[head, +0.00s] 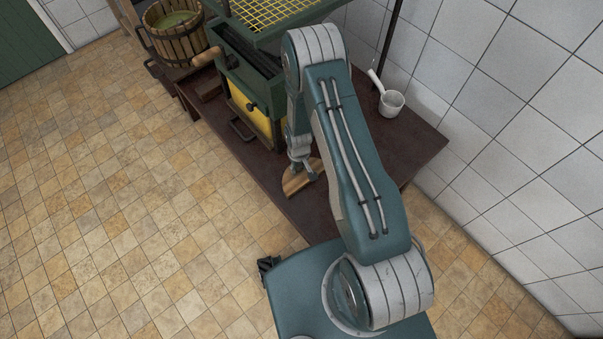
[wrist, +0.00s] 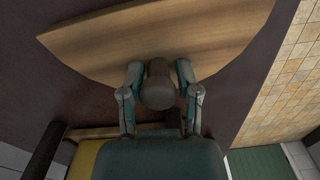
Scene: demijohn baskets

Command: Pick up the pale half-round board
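The pale half-round board (head: 296,183) lies on the dark brown table, partly hidden behind my arm in the head view. My gripper (head: 308,168) points down over the board. In the wrist view its two fingers (wrist: 158,72) stand apart, one on each side of a grey-brown round knob (wrist: 158,88). The knob appears to stand up from the board; I cannot tell whether the fingers touch it.
A green press with a yellow front (head: 255,110) stands on the table (head: 405,155) beside my gripper. A wooden basket (head: 175,30) is at the back left. A white ladle pot (head: 391,102) stands near the tiled wall. Open tiled floor (head: 120,200) lies left.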

